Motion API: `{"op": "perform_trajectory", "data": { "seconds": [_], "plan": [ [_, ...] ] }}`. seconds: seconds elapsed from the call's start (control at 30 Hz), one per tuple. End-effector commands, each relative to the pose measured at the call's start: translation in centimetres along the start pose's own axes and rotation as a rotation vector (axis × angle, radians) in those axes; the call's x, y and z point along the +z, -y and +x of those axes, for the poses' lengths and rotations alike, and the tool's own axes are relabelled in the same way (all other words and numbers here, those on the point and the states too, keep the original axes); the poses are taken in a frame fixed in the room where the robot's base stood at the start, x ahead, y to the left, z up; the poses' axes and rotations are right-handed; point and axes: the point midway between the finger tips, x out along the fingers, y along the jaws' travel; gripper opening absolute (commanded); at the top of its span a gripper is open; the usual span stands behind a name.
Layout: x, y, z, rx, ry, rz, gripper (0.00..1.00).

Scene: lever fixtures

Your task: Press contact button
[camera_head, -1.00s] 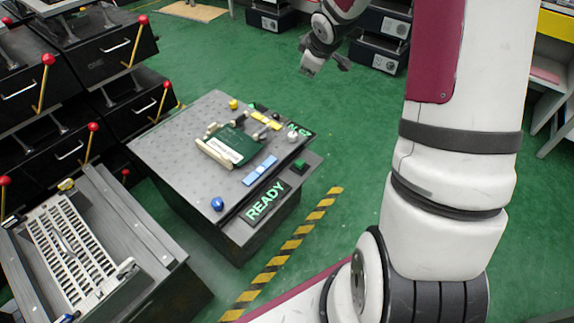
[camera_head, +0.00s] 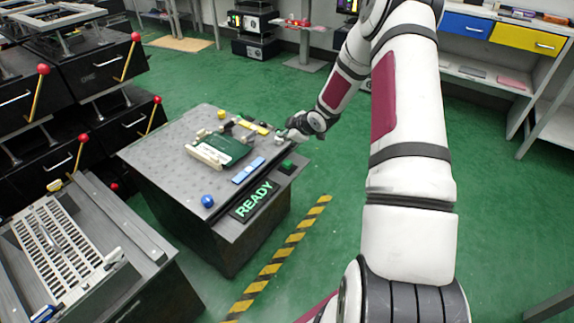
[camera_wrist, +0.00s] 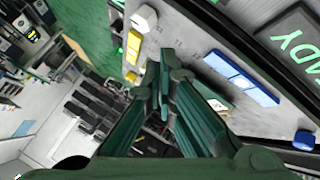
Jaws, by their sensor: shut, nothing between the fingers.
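A green button (camera_head: 287,167) sits on the low front ledge of the dark test table (camera_head: 155,152), to the right of the lit READY sign (camera_head: 252,200). It may be the contact button; no label shows on it. My gripper (camera_head: 284,137) is above the table's right corner, higher in the picture than the green button and apart from it. In the wrist view my gripper (camera_wrist: 165,78) has its green fingers together with nothing between them. The green button cannot be made out in the wrist view.
A green fixture (camera_head: 222,150) with a pale bar, a blue block (camera_head: 248,170), a blue knob (camera_head: 207,201) and a yellow knob (camera_head: 221,114) are on the table. A slatted bench (camera_head: 75,250) stands at left. Green floor right of the table is free.

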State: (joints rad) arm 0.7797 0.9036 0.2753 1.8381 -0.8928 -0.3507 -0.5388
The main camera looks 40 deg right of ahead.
Motion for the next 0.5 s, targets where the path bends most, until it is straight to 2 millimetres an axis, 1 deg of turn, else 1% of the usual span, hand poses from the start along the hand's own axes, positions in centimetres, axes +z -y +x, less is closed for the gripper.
{"op": "perform_trajectory", "data": {
  "seconds": [0.27,0.5],
  "plan": [
    [0.3,0.3,0.4,-0.001,0.001,0.0,0.0],
    [1.5,1.5,2.0,-0.002,0.002,0.001,0.0]
  ]
}}
